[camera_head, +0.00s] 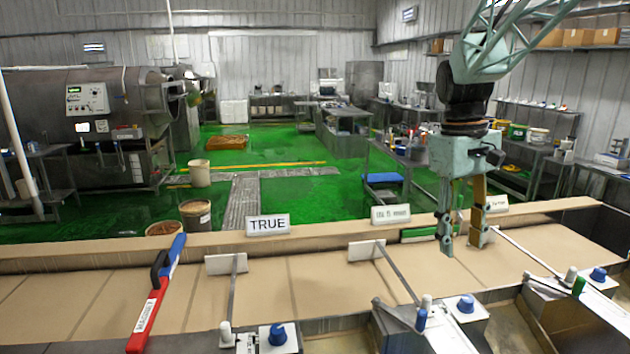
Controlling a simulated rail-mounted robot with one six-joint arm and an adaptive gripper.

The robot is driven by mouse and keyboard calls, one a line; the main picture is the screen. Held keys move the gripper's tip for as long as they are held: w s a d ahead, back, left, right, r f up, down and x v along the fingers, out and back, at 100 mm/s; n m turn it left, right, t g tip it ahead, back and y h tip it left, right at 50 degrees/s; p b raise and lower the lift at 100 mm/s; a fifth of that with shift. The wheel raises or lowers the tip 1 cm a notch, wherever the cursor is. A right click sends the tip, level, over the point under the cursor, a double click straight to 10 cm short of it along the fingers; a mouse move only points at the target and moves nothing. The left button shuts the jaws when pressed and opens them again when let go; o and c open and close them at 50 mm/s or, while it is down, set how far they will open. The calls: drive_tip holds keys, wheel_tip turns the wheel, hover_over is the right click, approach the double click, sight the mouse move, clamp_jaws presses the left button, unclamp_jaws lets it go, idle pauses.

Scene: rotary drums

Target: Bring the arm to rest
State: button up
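My gripper (460,246) hangs from the arm on the right side of the head view, pointing down above the tan padded bench (320,285). Its two fingers are apart, with a gap between them, and I see nothing held. The arm comes in from the top right. Whether the fingertips touch the bench cannot be told from this one view.
A red and blue tool (157,295) lies on the bench at left. A TRUE sign (268,224) and a second label (390,214) stand along the back ledge. Blue knobs (278,334) and white pegs line the front. The bench's middle is mostly clear.

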drive_tip(key=s+a+r+m+t+b, duration=0.1)
drive_tip(key=s+a+b, duration=0.15)
drive_tip(key=s, duration=0.65)
drive_tip(key=s+a+r+m+t+b, duration=0.15)
drive_tip(key=s+a, duration=0.25)
drive_tip(key=s, duration=0.5)
drive_tip(key=s+a+f+t+b, duration=0.1)
drive_tip(key=s+a+f+b, duration=0.1)
drive_tip(key=s, duration=0.6)
drive_tip(key=s+a+f+t+y+b, duration=0.1)
drive_tip(key=s+f, duration=0.3)
drive_tip(key=s, duration=0.5)
drive_tip(key=shift+s+a+b, duration=0.25)
drive_tip(key=shift+a+b, duration=0.1)
drive_tip(key=shift+a, duration=0.55)
drive_tip(key=shift+f+m, duration=0.1)
drive_tip(key=shift+m, duration=0.15)
idle(1.1)
